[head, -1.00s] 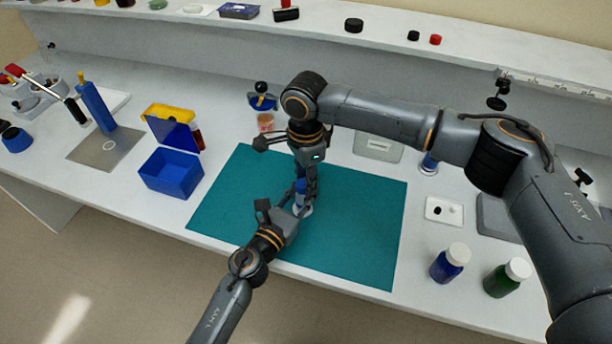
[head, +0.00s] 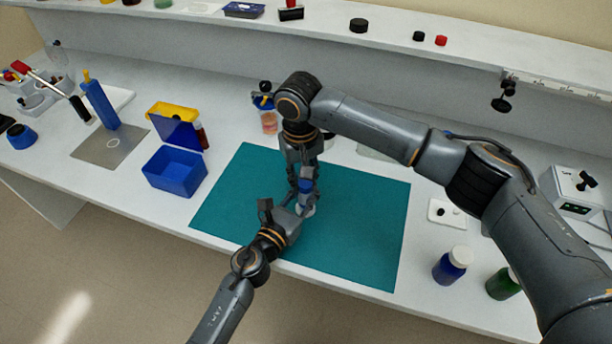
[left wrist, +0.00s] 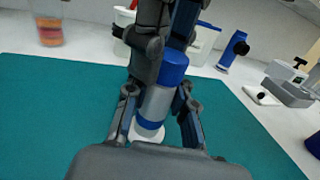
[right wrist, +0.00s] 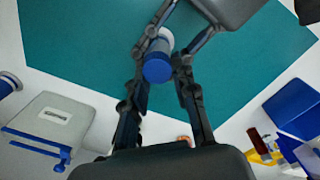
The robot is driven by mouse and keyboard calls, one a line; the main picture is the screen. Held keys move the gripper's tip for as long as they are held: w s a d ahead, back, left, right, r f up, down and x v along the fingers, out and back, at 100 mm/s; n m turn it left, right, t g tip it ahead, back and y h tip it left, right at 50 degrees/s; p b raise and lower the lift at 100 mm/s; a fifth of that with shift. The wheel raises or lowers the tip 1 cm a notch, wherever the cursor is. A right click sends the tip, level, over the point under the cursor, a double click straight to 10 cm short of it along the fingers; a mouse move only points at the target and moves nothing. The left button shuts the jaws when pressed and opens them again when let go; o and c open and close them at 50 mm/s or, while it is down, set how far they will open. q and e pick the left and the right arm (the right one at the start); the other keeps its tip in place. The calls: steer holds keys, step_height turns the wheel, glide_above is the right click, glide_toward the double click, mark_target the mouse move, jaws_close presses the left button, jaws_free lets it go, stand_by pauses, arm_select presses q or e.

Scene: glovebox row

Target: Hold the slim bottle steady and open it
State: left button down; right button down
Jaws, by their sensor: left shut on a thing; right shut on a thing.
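The slim bottle stands upright on the teal mat (head: 350,240), with a grey-white body (left wrist: 157,102), a blue band low down and a blue cap (head: 306,186). A white round part shows at its foot. My left gripper (head: 299,206) is shut on the bottle's body from the front left; its fingers lie on both sides in the left wrist view (left wrist: 157,112). My right gripper (head: 305,172) comes down from above and is shut on the blue cap. The cap's top shows between its fingers in the right wrist view (right wrist: 157,71). The exact finger contact is partly hidden.
A blue open box (head: 174,171) stands left of the mat. A blue bottle (head: 452,264) and a green bottle (head: 503,284), white-capped, stand right of it. A clear cup (head: 268,119) is behind the mat. The mat around the grippers is clear.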

mark_target(304, 187)
arm_select(q)
steer(key=shift+s+d+f, duration=0.15)
steer(key=shift+s+d, duration=0.15)
steer(key=shift+d, duration=0.1)
arm_select(e)
steer(key=n, duration=0.4)
steer(key=shift+s+a+r+n, duration=0.1)
steer(key=shift+s+a+n, duration=0.05)
steer(key=shift+a+n, duration=0.25)
steer(key=n, duration=0.7)
steer(key=shift+s+a, duration=0.1)
steer(key=shift+s, duration=0.3)
steer(key=n, duration=0.6)
steer(key=shift+s+n+y, duration=0.3)
steer(key=shift+s+n, duration=0.05)
steer(key=shift+n, duration=0.05)
steer(key=n, duration=0.6)
steer(key=shift+s+d, duration=0.15)
steer(key=shift+d, duration=0.25)
arm_select(q)
steer(key=shift+w+a, duration=0.1)
steer(key=shift+a, duration=0.05)
arm_select(e)
steer(key=shift+r, duration=0.1)
steer(key=shift+d+r, duration=0.15)
steer(key=shift+r, duration=0.8)
arm_select(q)
steer(key=shift+a, duration=0.1)
arm_select(e)
steer(key=shift+r, duration=0.2)
